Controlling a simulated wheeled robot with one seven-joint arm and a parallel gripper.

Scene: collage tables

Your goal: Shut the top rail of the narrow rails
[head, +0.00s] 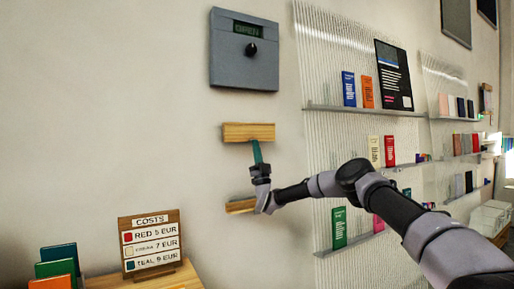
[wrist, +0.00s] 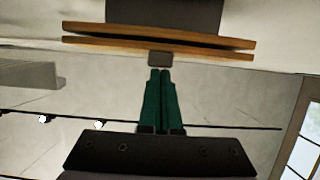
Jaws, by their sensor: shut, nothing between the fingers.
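The narrow rails are two short wooden bars on the wall in the head view, the top rail (head: 248,132) above the lower rail (head: 240,206). My gripper (head: 254,143) has teal fingers, closed together and pointing up at the top rail's underside. The wrist view looks up at the top rail (wrist: 150,38), seen as two wooden strips with a narrow dark gap between them. A small grey tab (wrist: 159,58) sits at its middle, right by my fingertips (wrist: 160,71). I cannot tell whether they touch. My wrist partly hides the lower rail.
A grey box with a knob (head: 245,60) hangs above the rails. A ribbed panel (head: 320,60) with shelves of cards stands to the right. A costs sign (head: 151,243) and coloured cards (head: 58,262) stand at lower left. The wall left of the rails is bare.

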